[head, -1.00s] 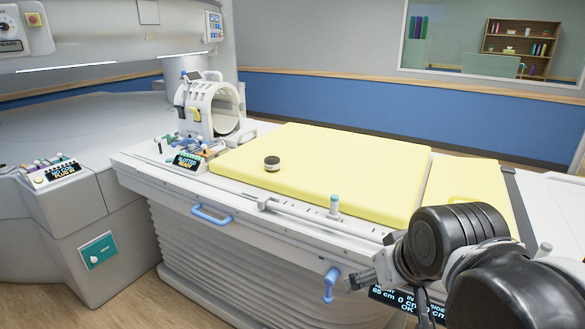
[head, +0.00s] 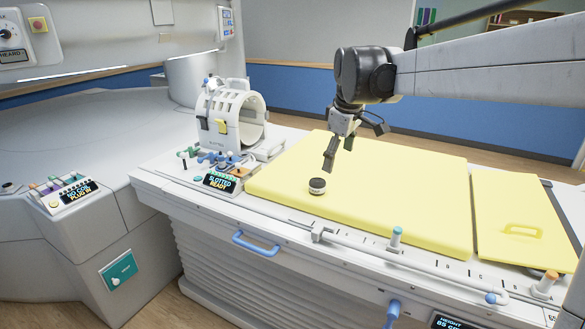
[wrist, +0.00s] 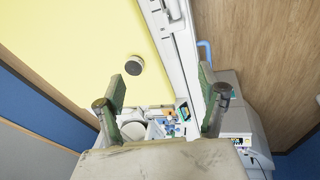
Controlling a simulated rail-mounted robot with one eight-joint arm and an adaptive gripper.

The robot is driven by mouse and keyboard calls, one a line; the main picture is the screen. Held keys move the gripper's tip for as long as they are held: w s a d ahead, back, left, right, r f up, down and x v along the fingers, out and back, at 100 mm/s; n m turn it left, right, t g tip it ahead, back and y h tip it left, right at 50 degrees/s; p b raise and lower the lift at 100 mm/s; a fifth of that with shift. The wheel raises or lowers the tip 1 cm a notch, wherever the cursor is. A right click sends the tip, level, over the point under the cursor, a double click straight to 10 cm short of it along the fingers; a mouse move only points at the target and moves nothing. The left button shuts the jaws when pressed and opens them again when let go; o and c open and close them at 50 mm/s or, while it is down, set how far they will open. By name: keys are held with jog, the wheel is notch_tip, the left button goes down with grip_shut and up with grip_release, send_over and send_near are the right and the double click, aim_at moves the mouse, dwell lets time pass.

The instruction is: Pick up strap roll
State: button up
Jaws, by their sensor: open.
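The strap roll (head: 317,186) is a small round roll with a dark side and a pale top. It lies on the yellow pad (head: 400,195) near the pad's left end. My gripper (head: 328,160) hangs above the pad, just behind and above the roll in the head view, apart from it. In the wrist view the roll (wrist: 134,65) shows on the yellow pad (wrist: 85,35), ahead of the left finger. In that view my gripper (wrist: 160,98) has its two fingers spread wide with nothing between them.
A white slotted ring coil (head: 232,115) stands at the table's left end beside a "SLOTTED READY" display (head: 220,182) and small coloured knobs. A rail with a teal-topped post (head: 396,238) runs along the front edge. The pad around the roll is clear.

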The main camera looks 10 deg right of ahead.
jog(key=w+f+n+g+p, duration=0.15)
jog(key=w+n+p, duration=0.25)
jog(key=w, duration=0.8)
jog(key=n+g+p, duration=0.2)
jog(key=n+p, duration=0.2)
jog(key=p, duration=0.1)
send_over(318, 181)
notch_tip(318, 181, down, 8)
jog(key=f, duration=0.8)
jog(key=shift+s+a+f+p, duration=0.2)
jog(key=shift+s+f+p, duration=0.15)
jog(key=shift+s, duration=0.05)
jog(key=shift+w+d+f+p, duration=0.15)
jog(key=shift+f+p, duration=0.3)
jog(key=shift+f, duration=0.85)
jog(key=shift+w+a+f+p, duration=0.1)
jog(key=shift+f+p, duration=0.3)
jog(key=shift+f, duration=0.9)
jog(key=c, duration=1.3)
jog(key=shift+o, duration=0.2)
jog(key=shift+r, duration=0.1)
